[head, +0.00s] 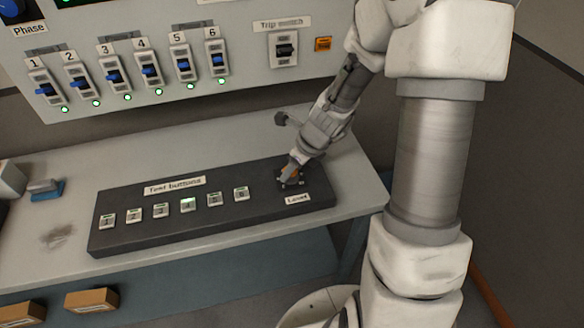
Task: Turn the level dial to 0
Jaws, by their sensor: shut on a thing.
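The level dial (293,183) sits at the right end of the dark button box, above the white label "Level" (298,199). Only a bit of it shows, brownish and dark, with small marks around its base. My gripper (290,176) reaches down from the upper right and is shut on the dial. Its fingers cover most of the dial, so the setting it points to cannot be read.
The dark box (200,231) carries several small test buttons and lies on a grey bench (60,262). A panel of numbered blue switches (112,76) and a trip switch (285,49) stand behind. A blue object (47,190) lies at the left.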

